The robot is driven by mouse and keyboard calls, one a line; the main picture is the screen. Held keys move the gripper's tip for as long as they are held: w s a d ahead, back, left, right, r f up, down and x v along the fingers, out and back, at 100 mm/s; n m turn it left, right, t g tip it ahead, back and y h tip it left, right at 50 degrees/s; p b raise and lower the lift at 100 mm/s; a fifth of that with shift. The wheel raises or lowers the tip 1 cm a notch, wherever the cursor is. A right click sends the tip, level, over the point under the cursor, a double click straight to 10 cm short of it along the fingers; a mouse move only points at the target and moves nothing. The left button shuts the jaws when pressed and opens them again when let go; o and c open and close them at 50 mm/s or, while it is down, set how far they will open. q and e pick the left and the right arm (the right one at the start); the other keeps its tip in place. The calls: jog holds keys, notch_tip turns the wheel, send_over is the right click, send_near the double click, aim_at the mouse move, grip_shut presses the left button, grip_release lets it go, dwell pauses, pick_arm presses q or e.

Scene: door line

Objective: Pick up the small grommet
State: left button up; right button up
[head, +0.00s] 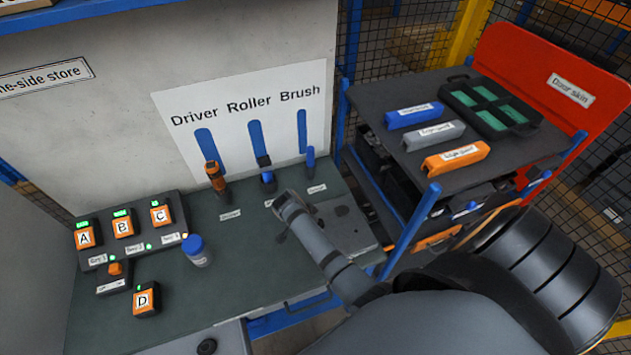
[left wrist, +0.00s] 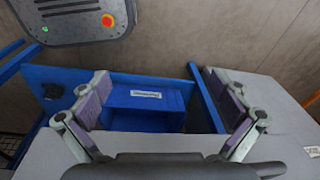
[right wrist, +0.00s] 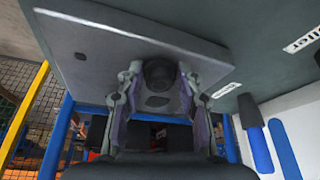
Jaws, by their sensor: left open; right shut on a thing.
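My right gripper (head: 285,205) is over the right part of the bench in the head view. In the right wrist view its fingers (right wrist: 158,85) are closed about a dark round thing (right wrist: 158,73), which looks like the small grommet. The fingers hide part of it, and its size is hard to judge. My left gripper (left wrist: 158,82) is open and empty, with its fingers wide apart above a blue bin (left wrist: 145,118). The label on the bin is too small to read. The left gripper is outside the head view.
The green bench (head: 240,260) carries orange units A, B, C and D (head: 146,300), a blue-capped bottle (head: 197,250) and upright tools (head: 215,178). A dark cart (head: 450,85) stands at the right. A control box with a red button (left wrist: 107,20) shows in the left wrist view.

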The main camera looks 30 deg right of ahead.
jog(key=shift+r, duration=0.3)
notch_tip(320, 180, up, 3)
jog(key=shift+s+d+f, duration=0.1)
jog(key=shift+d, duration=0.05)
pick_arm(q)
jog(key=shift+a+r, duration=0.1)
jog(key=shift+a, duration=0.2)
pick_arm(e)
jog(key=s+d+r, duration=0.1)
jog(key=s+r, duration=0.2)
jog(key=s, duration=0.1)
jog(key=s+d+r, duration=0.1)
jog(key=s+r, duration=0.2)
jog(key=s, duration=0.1)
jog(key=s+d+r, duration=0.2)
jog(key=s+r, duration=0.1)
jog(key=s, duration=0.2)
jog(key=shift+r, duration=0.25)
